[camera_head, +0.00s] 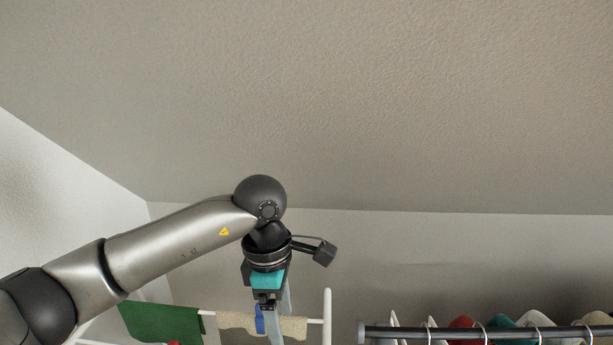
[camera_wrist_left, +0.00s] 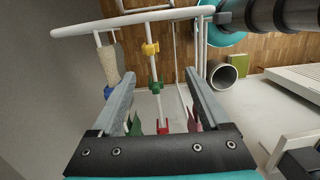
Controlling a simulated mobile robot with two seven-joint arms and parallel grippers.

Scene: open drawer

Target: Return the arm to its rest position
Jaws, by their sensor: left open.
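My left arm comes in from the left in the head view, raised, with the wrist bent so that my left gripper (camera_head: 276,333) points down. In the left wrist view my left gripper (camera_wrist_left: 159,76) is open, with its two grey fingers wide apart and nothing between them. In the head view the gripper is in front of a drying rack and its lower end is near the bottom edge. My right arm and gripper are not in view.
A white drying rack (camera_head: 327,310) holds a green cloth (camera_head: 165,322) and a beige cloth (camera_head: 235,321). Coloured clips, one of them yellow (camera_wrist_left: 150,49), hang on the rack. A dark clothes rail (camera_head: 450,332) with hangers is at the lower right. A sloped ceiling (camera_head: 400,100) is above.

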